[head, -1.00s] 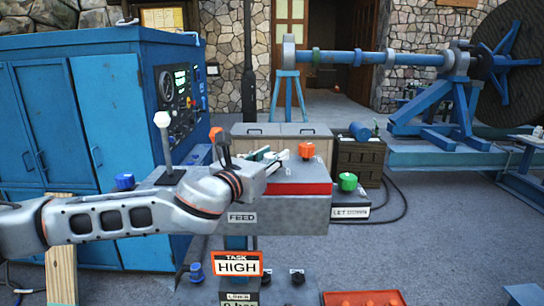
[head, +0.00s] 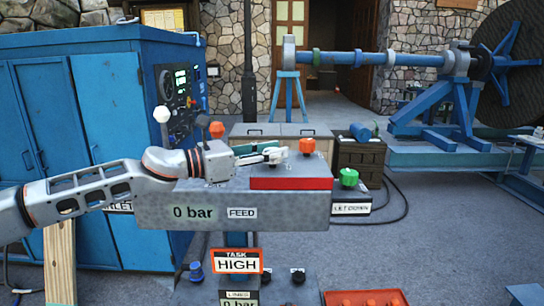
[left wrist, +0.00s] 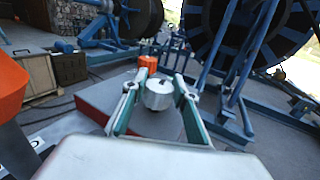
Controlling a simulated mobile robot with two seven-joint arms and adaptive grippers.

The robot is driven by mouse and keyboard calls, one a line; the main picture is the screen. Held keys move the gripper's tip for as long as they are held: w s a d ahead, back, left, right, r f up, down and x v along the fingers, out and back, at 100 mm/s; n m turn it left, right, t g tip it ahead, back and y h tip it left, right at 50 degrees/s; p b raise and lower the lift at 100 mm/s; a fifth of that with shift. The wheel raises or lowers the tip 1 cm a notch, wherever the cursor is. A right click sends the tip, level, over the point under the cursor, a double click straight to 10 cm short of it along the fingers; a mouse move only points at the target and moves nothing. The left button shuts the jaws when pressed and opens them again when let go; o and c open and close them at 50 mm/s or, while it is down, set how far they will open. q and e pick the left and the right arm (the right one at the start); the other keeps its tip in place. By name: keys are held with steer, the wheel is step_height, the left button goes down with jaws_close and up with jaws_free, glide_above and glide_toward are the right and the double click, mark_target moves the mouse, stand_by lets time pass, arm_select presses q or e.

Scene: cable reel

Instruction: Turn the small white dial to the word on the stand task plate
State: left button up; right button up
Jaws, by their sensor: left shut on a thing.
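The task plate (head: 237,261) on the stand reads HIGH in black under an orange TASK strip. The small white dial (left wrist: 158,94) shows in the left wrist view as a pale round knob with a dark mark. It stands on top of the grey FEED box (head: 290,213). My left gripper (left wrist: 160,92) has one green-edged finger on each side of the dial and is shut on it. In the head view my left gripper (head: 275,155) reaches in from the left, low over the box top, and partly hides the dial. Any words around the dial cannot be read.
An orange knob (head: 307,146) stands just beyond the dial, above a red panel (head: 291,183). A green knob (head: 348,177) is to the right. A white-topped lever (head: 162,116) and a red-knobbed lever (head: 216,131) rise near my left arm. A blue cabinet (head: 70,120) stands at left.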

arm_select(q)
steer(key=shift+w+f+m+g+b, duration=0.1)
steer(key=shift+f+m+g+b, duration=0.05)
steer(key=shift+m+g+b, duration=0.3)
steer(key=shift+m+g+h+b, duration=0.45)
steer(key=shift+g+h+b, duration=0.05)
steer(key=shift+g, duration=0.35)
arm_select(e)
steer(key=shift+w+a+f, duration=0.1)
steer(key=shift+a+f, duration=0.1)
steer(key=shift+f, duration=0.75)
arm_select(q)
steer(key=shift+r, duration=0.2)
steer(key=o, duration=1.1)
arm_select(e)
steer(key=shift+w+r, duration=0.1)
steer(key=shift+r, duration=0.05)
arm_select(q)
steer(key=shift+a, duration=0.1)
arm_select(e)
steer(key=shift+d, duration=0.1)
